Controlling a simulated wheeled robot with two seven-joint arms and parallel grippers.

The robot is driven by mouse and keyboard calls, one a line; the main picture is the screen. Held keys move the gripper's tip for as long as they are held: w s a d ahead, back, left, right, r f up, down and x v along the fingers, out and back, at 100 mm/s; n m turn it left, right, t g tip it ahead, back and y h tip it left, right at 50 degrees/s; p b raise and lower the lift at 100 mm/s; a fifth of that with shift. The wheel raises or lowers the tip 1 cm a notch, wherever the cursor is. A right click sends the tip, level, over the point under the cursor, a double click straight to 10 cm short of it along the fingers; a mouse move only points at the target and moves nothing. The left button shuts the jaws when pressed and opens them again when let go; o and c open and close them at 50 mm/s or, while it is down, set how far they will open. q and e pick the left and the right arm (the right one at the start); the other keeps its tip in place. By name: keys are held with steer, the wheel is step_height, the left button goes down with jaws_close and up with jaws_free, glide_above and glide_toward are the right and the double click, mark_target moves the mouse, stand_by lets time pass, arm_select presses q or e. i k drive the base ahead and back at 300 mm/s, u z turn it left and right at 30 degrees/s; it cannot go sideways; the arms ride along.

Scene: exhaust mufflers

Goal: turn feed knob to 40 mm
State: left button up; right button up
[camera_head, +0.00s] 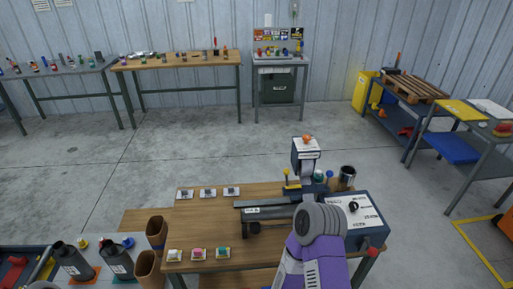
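A black knob (353,207) sits on a white labelled plate on the top of a dark blue-grey box (345,235), on the right end of a wooden bench. The plate's print is too small to read, so I cannot tell the knob's setting. My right arm's purple and grey links rise from the bottom, just left of the knob, and cover part of the box and bench. No fingers of my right gripper show.
A dark machine bed (275,213) and an upright head (305,153) stand beside the box. A dark cup (347,173) is behind it. Small labelled blocks lie on the wooden bench (205,213). Brown bins (157,233) are at left. Open concrete floor lies behind.

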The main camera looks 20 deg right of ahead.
mark_target(354, 206)
steer(key=z, duration=1.7)
steer(key=k, duration=0.5)
steer(key=z, duration=0.75)
steer(key=i, duration=0.65)
steer(key=u, duration=1.75)
steer(key=i, duration=0.3)
